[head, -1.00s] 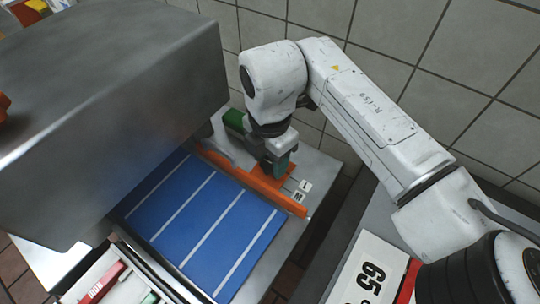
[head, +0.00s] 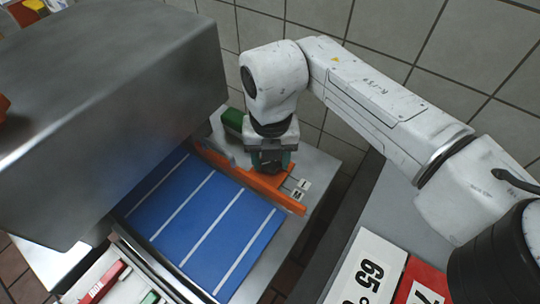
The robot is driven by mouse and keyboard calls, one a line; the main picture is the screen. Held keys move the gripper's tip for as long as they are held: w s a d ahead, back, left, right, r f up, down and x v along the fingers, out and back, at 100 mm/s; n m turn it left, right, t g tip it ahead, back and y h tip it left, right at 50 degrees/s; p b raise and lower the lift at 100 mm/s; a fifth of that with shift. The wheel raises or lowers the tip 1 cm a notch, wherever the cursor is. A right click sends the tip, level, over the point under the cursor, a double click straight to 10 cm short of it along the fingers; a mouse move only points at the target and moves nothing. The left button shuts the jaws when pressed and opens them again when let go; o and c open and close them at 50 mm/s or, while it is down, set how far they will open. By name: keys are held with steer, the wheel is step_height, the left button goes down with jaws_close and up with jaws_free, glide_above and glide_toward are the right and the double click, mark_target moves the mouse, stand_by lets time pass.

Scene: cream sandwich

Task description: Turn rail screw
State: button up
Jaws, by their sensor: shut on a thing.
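The orange rail (head: 278,195) lies along the right edge of the blue belt with white stripes (head: 215,222). My gripper (head: 270,163) points down over the middle of the rail's orange bracket. It is shut on the rail screw, which the fingers hide. Two small white letter labels (head: 300,188) sit on the metal plate beside the bracket, to the right of my gripper. Dark slots run towards them.
A large grey metal housing (head: 110,110) covers the belt's left end. A green block (head: 232,119) stands behind the rail. A tiled wall (head: 420,40) rises behind my arm. A grey surface at the right holds a white "65" sign (head: 365,270) and a red sign (head: 420,285).

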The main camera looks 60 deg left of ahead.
mark_target(273, 162)
steer(key=n, duration=0.4)
steer(key=shift+w+n+b, duration=0.15)
steer(key=shift+n+b, duration=0.15)
steer(key=shift+n, duration=0.1)
steer(key=n, duration=0.3)
steer(key=shift+w+n, duration=0.1)
steer(key=shift+n, duration=0.2)
steer(key=n+b, duration=0.1)
steer(key=n, duration=0.3)
steer(key=shift+a, duration=0.1)
steer(key=shift+w+n, duration=0.1)
steer(key=shift+n, duration=1.8)
steer(key=shift+r, duration=0.1)
steer(key=o, duration=1)
steer(key=shift+o, duration=0.2)
step_height(273, 162, up, 11)
steer(key=shift+b, duration=0.4)
